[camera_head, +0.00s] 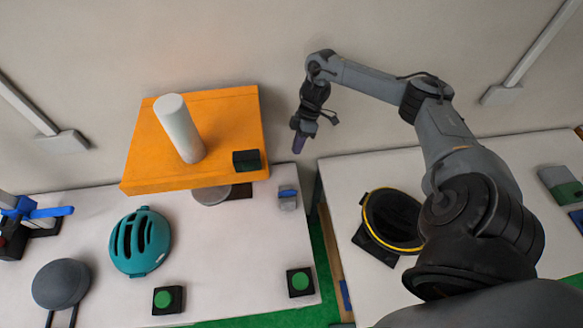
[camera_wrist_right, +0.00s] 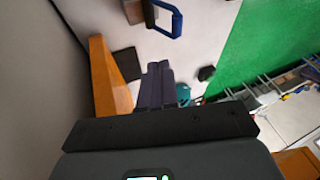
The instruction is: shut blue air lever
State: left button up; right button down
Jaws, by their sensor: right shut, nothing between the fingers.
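A small blue lever (camera_head: 288,192) sits on a grey block near the right edge of the left white table, right of the orange platform. In the right wrist view, a blue loop-shaped handle (camera_wrist_right: 166,22) shows near the top edge, beyond the fingers. My right gripper (camera_head: 298,146) points down above the back of the table, behind the blue lever and apart from it. Its dark purple fingers (camera_wrist_right: 159,68) are together with nothing between them. My left gripper is in neither view.
The orange platform (camera_head: 195,102) carries a white cylinder (camera_head: 180,130) and a black box (camera_head: 246,160). A teal helmet (camera_head: 140,242), a green button (camera_head: 300,282) and a blue-handled device (camera_head: 45,212) are on the left table. A gap separates it from the right table (camera_head: 345,180).

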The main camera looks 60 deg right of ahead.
send_near(288, 193)
jog(key=w+d+f, duration=0.2)
jog(key=w+f, duration=0.1)
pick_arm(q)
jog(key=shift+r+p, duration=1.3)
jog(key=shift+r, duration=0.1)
pick_arm(e)
jog(key=shift+s+a+f, duration=0.45)
jog(key=shift+a+f, duration=0.25)
jog(key=shift+a, duration=0.05)
jog(key=shift+s+a+f, duration=0.5)
jog(key=shift+a+f, duration=0.2)
jog(key=shift+f, duration=0.05)
